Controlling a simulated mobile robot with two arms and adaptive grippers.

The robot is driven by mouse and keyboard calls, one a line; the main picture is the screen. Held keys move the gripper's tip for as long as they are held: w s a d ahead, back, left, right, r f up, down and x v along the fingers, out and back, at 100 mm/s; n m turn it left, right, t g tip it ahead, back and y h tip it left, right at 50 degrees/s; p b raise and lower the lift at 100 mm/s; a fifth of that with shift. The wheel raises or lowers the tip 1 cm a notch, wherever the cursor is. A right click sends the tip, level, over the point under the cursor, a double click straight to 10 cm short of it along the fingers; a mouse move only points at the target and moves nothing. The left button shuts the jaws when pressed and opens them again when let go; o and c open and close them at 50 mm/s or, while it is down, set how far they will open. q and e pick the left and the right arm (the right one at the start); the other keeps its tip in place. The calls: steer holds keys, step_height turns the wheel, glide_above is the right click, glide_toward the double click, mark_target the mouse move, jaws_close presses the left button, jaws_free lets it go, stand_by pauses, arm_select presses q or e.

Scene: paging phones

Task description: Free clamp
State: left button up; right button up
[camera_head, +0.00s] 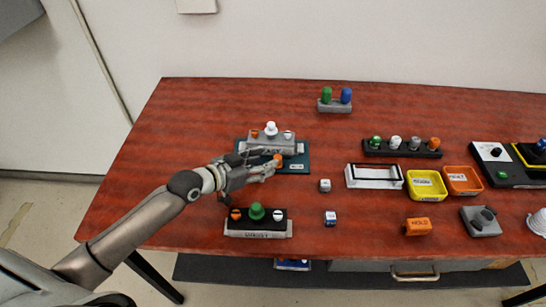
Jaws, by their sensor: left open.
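A grey fixture (287,139) sits on a teal mat (302,165) at the left of the red-brown table. It carries a white knob and an orange knob on top, and a label on its front. I cannot tell which part is the clamp. My left gripper (272,167) comes in from the lower left and is open at the front edge of the fixture. An orange piece (278,157) shows at its fingertips; I cannot tell whether they touch. The gripper and wrist hide part of the mat and fixture. My right gripper is out of view.
A black-and-white block (258,232) with a green knob stands in front of my gripper. Two small cubes (324,185) (330,218) lie to the right. A white frame (374,185), a yellow tray (442,196) and an orange tray (478,192) stand further right. The back left is clear.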

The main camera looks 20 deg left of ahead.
mark_target(277, 157)
arm_select(q)
steer(key=x, duration=0.3)
steer(key=shift+w+d+f, duration=0.1)
steer(key=shift+w+f, duration=0.1)
steer(key=shift+w, duration=0.15)
steer(key=shift+w+d+f, duration=0.1)
steer(key=shift+w+d, duration=0.05)
steer(key=shift+w, duration=0.05)
steer(key=shift+w+d+f, duration=0.1)
steer(key=shift+w, duration=0.05)
steer(key=shift+c, duration=1)
steer(key=c, duration=0.7)
jaws_close()
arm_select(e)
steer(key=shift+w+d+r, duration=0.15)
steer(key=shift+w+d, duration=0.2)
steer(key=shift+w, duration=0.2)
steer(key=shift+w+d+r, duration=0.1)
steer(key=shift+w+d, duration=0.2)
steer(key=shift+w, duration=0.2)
